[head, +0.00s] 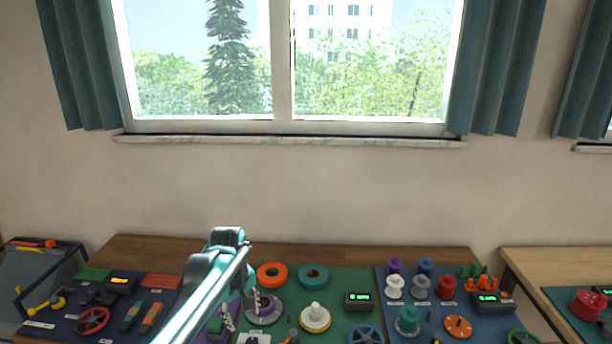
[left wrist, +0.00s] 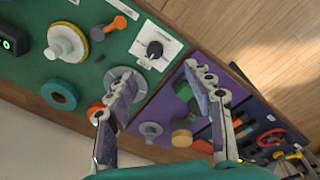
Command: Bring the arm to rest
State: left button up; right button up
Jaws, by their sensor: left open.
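My left arm (head: 205,290) reaches in from the bottom of the head view over the table. My left gripper (head: 245,308) is open over the left part of the green mat. In the left wrist view its two fingers (left wrist: 162,92) stand wide apart with nothing between them. Behind the fingers are a grey disc (left wrist: 124,74) on the green mat and part of a purple mat (left wrist: 160,108). The fingers appear above the objects; exact height cannot be told. My right gripper is not in view.
The green mat holds an orange ring (head: 272,275), a teal ring (head: 313,275), a white spool on a yellow base (head: 315,317) and a display (head: 359,301). A blue mat with several spools (head: 447,287) lies right. A tool tray (head: 38,280) stands left; a second table (head: 560,265) stands right.

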pick_arm(q)
jog(key=s+m+t, duration=0.6)
jog(key=s+m, duration=0.3)
jog(key=s, duration=1.3)
